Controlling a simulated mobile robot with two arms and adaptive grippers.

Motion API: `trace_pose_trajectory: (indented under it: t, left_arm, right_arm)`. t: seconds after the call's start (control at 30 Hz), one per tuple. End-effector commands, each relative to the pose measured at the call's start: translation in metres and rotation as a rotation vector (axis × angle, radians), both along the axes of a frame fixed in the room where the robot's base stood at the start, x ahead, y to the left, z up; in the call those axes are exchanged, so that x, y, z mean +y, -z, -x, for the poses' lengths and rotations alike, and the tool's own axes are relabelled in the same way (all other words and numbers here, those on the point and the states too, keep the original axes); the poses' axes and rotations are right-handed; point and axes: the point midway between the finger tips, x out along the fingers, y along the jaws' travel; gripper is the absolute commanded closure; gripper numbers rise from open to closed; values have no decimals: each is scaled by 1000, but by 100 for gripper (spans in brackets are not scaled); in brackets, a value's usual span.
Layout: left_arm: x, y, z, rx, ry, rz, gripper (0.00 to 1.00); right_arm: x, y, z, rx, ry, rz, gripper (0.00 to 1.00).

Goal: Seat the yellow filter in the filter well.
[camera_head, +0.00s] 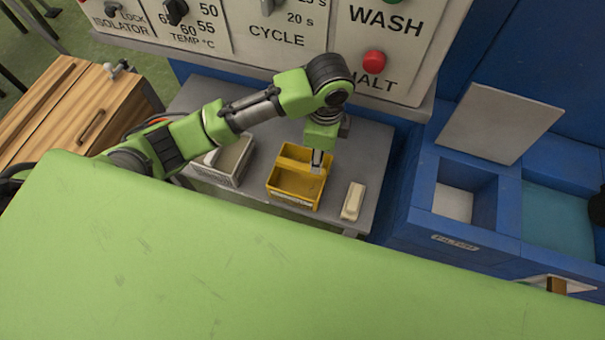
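A yellow open box-like piece (275,188), the only yellow thing on the grey shelf, has a divider across it and a pale label on its front; I take it to be the filter. My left gripper (318,162) points down over its back right part. I cannot tell whether the fingers touch it or how far apart they are. A square well (481,209) with a pale floor sits in the blue machine at the right, with a small plate below it that is hard to read. It looks empty. My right gripper is not in view.
A grey-white tray (231,161) stands left of the yellow piece, and a cream block (353,201) lies right of it on the grey shelf (372,150). A grey panel (497,122) stands tilted behind the well. A control panel (258,38) with knobs and a red button (374,61) overhangs the back.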

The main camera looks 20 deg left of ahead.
Motion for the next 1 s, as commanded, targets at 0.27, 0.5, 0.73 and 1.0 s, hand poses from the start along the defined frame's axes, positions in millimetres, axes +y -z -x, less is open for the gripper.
trace_pose_trajectory:
  t: [0.27,0.5,0.73,1.0]
  left_arm:
    - [30,-21,-17,26,92,-125,65]
    - [38,16,-16,32,92,-129,65]
    - [43,54,-17,28,92,-127,65]
    - [47,75,-15,28,92,-128,65]
  right_arm:
    - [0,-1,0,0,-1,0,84]
    - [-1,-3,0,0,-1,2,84]
    - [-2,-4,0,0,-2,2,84]
    - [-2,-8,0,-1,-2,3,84]
